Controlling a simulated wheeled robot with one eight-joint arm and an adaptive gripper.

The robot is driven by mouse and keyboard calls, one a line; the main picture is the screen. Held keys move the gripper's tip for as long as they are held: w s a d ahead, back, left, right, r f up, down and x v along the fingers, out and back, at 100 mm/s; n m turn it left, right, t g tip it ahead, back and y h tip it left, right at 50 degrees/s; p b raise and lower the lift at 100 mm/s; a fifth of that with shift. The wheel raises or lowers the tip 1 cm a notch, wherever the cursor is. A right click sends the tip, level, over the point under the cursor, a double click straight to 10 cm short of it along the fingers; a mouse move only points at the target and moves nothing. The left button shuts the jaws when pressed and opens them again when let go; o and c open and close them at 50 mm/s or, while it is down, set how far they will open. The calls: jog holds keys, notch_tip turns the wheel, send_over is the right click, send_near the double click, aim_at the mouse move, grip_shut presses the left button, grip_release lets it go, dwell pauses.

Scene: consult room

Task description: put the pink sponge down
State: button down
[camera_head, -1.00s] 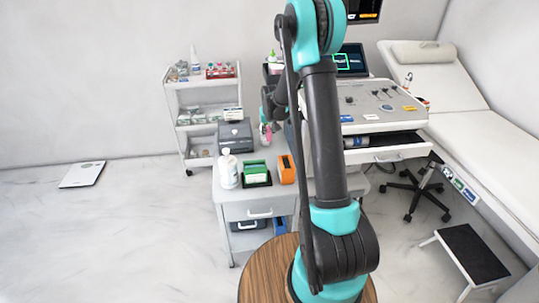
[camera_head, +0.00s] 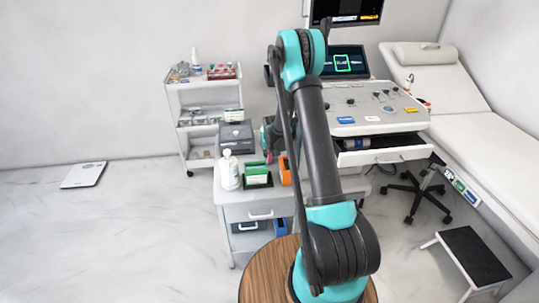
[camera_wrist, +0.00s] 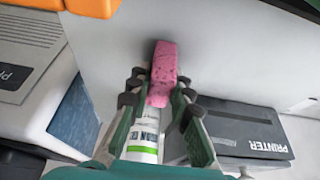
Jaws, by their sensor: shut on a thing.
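The pink sponge (camera_wrist: 164,66) is in the wrist view, a speckled block held between the two fingers of my gripper (camera_wrist: 160,84). The gripper is shut on it, and its far end sticks out beyond the fingertips. The sponge is over a plain grey-white surface (camera_wrist: 225,50), which looks like the cart top. I cannot tell whether it touches that surface. In the head view my arm reaches over the small grey cart (camera_head: 228,197), and the sponge and fingertips are mostly hidden behind the arm.
A black printer (camera_wrist: 240,130) and a white tube with a green label (camera_wrist: 145,130) are close to the fingers. A white bottle (camera_head: 229,170), a green box (camera_head: 256,172) and an orange box (camera_head: 285,170) stand on the cart. Bare cart top surrounds the sponge.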

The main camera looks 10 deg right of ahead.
jog(key=c, duration=1.4)
grip_release()
jog(key=shift+f, duration=0.1)
jog(key=s+d+r, duration=0.2)
jog(key=s+r, duration=1.1)
jog(key=r, duration=0.4)
jog(key=s+d+r, duration=0.1)
jog(key=s+d, duration=0.1)
jog(key=s, duration=2.6)
jog(key=shift+s+r, duration=0.25)
jog(key=shift+s, duration=0.1)
jog(key=shift+o, duration=0.4)
